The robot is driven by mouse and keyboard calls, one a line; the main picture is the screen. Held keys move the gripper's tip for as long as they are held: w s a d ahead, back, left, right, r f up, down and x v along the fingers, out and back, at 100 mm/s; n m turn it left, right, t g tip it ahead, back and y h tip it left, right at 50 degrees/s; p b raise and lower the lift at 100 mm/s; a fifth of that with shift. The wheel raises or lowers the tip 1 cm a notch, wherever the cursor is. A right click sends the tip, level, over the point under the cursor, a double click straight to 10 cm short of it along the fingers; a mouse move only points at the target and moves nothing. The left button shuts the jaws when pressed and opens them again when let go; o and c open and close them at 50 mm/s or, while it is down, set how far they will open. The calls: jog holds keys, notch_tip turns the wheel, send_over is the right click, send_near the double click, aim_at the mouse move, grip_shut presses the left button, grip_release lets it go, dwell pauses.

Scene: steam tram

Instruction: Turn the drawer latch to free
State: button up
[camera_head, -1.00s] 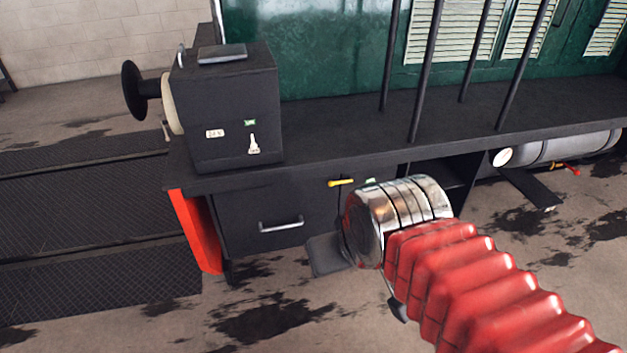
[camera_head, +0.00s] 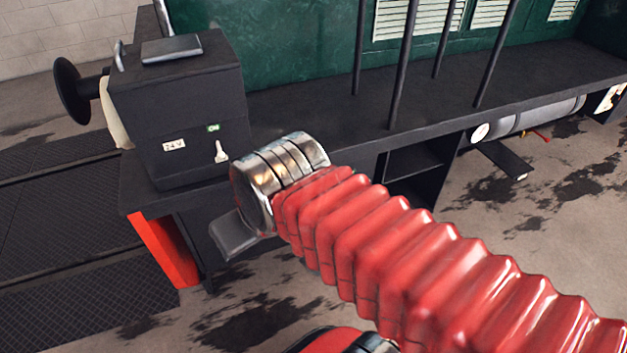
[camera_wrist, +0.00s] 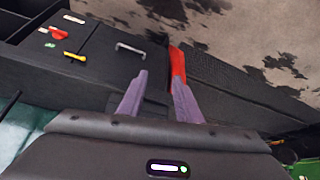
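The drawer latch (camera_wrist: 75,56) is a small yellow lever on the dark drawer front, upper left in the wrist view. A green label (camera_wrist: 50,45) sits beside it. The drawer's metal handle (camera_wrist: 130,48) is to its right. In the head view my arm hides the latch and handle. My gripper (camera_wrist: 160,78) shows two purple fingers spread apart, with nothing between them. The fingers are below and to the right of the latch in the wrist view, apart from it. In the head view only a grey part of the gripper shows left of my metal wrist.
A black box (camera_head: 180,105) with a white switch (camera_head: 221,152) and a 24 V label stands on the deck (camera_head: 330,105). Dark upright rods (camera_head: 404,65) rise from the deck. A red beam (camera_wrist: 178,63) stands beside the drawer. An open shelf (camera_head: 412,165) is to the right.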

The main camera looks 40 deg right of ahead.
jog(key=shift+o, duration=0.2)
